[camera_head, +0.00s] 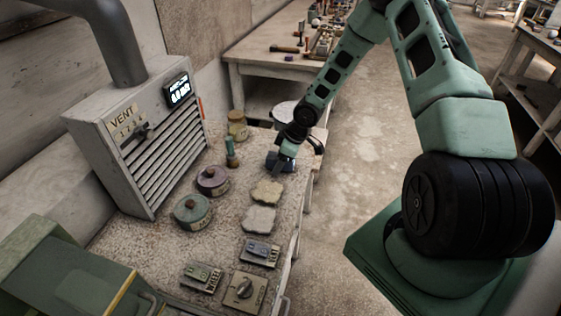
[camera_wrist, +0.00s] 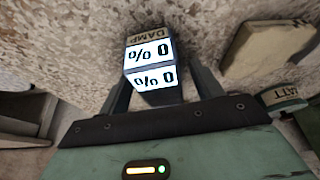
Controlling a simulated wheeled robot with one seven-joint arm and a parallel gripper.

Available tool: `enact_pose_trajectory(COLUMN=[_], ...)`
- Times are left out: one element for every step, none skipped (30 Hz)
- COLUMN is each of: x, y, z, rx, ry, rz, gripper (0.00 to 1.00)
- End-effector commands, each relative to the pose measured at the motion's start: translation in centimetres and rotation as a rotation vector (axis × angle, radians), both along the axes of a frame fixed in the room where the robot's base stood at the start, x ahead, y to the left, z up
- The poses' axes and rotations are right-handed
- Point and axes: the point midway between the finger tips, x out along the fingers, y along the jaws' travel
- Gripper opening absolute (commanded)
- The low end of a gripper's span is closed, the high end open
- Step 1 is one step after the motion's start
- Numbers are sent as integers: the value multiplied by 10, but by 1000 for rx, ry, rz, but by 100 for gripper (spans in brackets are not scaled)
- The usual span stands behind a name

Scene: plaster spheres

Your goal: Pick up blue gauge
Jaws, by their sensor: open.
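The blue gauge (camera_wrist: 152,65) shows in the wrist view as a small dark blue box with a DAMP label and white displays reading 0 %. It stands between the two fingers of my gripper (camera_wrist: 162,88), which are apart on either side of it. I cannot tell whether either finger touches it. In the head view the gauge (camera_head: 273,159) is a small dark blue shape on the speckled bench top, partly hidden by my gripper (camera_head: 286,160), which reaches down at the bench's far right part.
A green bottle (camera_head: 231,152), a yellowish jar (camera_head: 237,126), a purple tin (camera_head: 212,181) and a green tin (camera_head: 192,211) stand left of the gripper. Pale flat pieces (camera_head: 267,191) and several devices (camera_head: 260,252) lie nearer. A vent box (camera_head: 150,140) borders the left.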

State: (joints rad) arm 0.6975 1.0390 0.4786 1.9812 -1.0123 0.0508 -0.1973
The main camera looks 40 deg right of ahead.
Motion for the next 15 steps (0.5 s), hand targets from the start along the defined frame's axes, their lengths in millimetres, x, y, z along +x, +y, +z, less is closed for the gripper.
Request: enact_pose_trajectory(x=[0, 0, 0, 0, 0, 0, 0, 0, 0, 0, 0, 0, 0, 0, 0], y=[0, 0, 0, 0, 0, 0, 0, 0, 0, 0, 0, 0, 0, 0, 0], z=[0, 0, 0, 0, 0, 0, 0, 0, 0, 0, 0, 1, 1, 1, 1], rx=[0, 0, 0, 0, 0, 0, 0, 0, 0, 0, 0, 1, 1, 0, 1], ry=[0, 0, 0, 0, 0, 0, 0, 0, 0, 0, 0, -1, -1, -1, -1], rz=[0, 0, 0, 0, 0, 0, 0, 0, 0, 0, 0, 0, 0, 0, 0], gripper=[65, 65, 65, 65, 63, 52, 43, 35, 24, 15, 12, 12, 12, 12, 12])
